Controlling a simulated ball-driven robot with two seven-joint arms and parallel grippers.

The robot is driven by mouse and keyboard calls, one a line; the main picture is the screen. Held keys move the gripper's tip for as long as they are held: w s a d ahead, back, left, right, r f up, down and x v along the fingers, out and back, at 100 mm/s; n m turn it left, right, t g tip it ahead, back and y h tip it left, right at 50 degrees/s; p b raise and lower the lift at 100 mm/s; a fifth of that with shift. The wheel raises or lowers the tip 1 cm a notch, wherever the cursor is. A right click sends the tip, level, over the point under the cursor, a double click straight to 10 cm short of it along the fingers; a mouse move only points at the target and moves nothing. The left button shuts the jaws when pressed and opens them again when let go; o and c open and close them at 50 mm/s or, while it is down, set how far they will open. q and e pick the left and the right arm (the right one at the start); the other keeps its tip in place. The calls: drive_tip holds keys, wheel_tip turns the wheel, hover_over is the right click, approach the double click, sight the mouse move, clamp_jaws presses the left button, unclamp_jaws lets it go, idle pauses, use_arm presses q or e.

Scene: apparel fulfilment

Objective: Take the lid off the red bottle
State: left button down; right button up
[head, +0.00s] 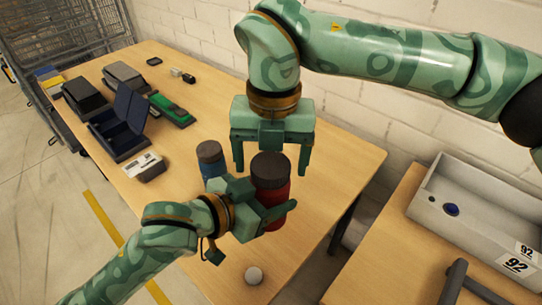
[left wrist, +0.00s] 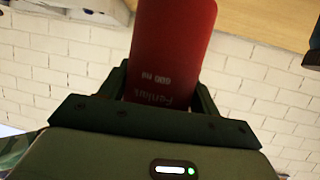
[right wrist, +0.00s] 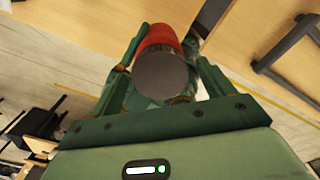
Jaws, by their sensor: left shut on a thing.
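The red bottle (head: 272,192) stands near the right end of the table, with its dark round lid (head: 270,166) on top. My left gripper (head: 262,208) is shut on the bottle's body from the side. In the left wrist view the red body (left wrist: 172,50) with faint printing sits between its fingers. My right gripper (head: 271,170) points down from above, open, with one finger on each side of the lid. In the right wrist view the lid (right wrist: 160,76) lies between the spread fingers, with a gap visible at the sides.
A blue bottle (head: 210,165) with a dark lid stands close behind my left gripper. A white round thing (head: 253,275) is at the front edge. Dark cases (head: 125,122) and boxes lie at the far left. A grey bin (head: 470,222) sits on another table at right.

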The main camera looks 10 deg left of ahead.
wheel_tip(320, 180, up, 5)
drive_tip(key=shift+f, duration=0.15)
drive_tip(key=shift+c, duration=0.4)
wheel_tip(320, 180, up, 3)
drive_tip(key=m, duration=0.3)
wheel_tip(320, 180, down, 8)
drive_tip(key=shift+r, duration=0.15)
drive_tip(key=c, duration=1)
drive_tip(key=n, duration=0.3)
drive_tip(key=o, duration=1.1)
drive_tip(key=shift+c, duration=0.2)
drive_tip(key=shift+r, duration=0.15)
